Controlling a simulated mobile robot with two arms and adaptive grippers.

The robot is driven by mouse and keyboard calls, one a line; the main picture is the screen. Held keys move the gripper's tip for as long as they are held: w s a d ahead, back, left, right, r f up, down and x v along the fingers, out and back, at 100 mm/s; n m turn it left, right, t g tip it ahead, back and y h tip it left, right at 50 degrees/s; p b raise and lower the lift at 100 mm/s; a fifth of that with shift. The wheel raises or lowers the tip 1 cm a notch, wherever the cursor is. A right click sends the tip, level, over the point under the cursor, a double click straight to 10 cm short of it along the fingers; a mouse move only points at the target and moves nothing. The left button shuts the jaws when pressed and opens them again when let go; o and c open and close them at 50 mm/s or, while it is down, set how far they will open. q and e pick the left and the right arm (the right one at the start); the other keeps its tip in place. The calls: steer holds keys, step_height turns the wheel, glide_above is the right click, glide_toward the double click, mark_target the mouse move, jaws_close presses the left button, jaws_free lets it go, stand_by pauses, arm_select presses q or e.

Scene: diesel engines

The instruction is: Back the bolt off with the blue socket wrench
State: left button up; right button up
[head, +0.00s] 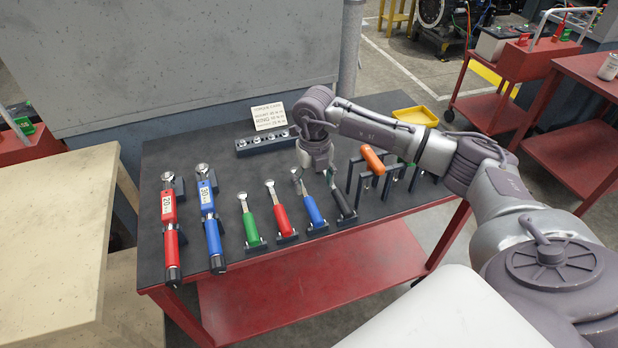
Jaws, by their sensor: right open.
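The blue socket wrench (314,211) lies on the dark top of a red cart, in a row between a red-handled and a black-handled wrench. Its metal head points away from me. My right gripper (315,182) points down over the head end of the blue wrench, fingers spread and nothing held. One finger overlaps the blue wrench's head and the other is near the black wrench; I cannot tell whether they touch. My left gripper is out of view. I cannot make out the bolt.
Green (251,228), red (284,220) and black (342,204) wrenches lie beside it. Larger red (170,242) and blue (213,237) torque wrenches lie left. A socket rail (262,143) and sign (269,115) stand behind. Racks with an orange-handled tool (372,160) stand right, near a yellow tray (416,116).

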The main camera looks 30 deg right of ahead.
mark_target(313, 208)
steer(key=shift+f, duration=0.5)
step_height(313, 208, down, 5)
steer(key=b, duration=0.3)
steer(key=shift+w+f+b, duration=0.1)
steer(key=shift+b, duration=0.25)
step_height(313, 208, down, 3)
steer(key=shift+f+b, duration=0.1)
steer(key=shift+b, duration=1.15)
steer(key=shift+f+b, duration=0.3)
steer(key=shift+f, duration=0.1)
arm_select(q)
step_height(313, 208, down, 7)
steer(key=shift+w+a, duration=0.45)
arm_select(e)
steer(key=shift+c, duration=0.2)
jaws_close()
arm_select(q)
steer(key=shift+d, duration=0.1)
arm_select(e)
steer(key=shift+r, duration=0.15)
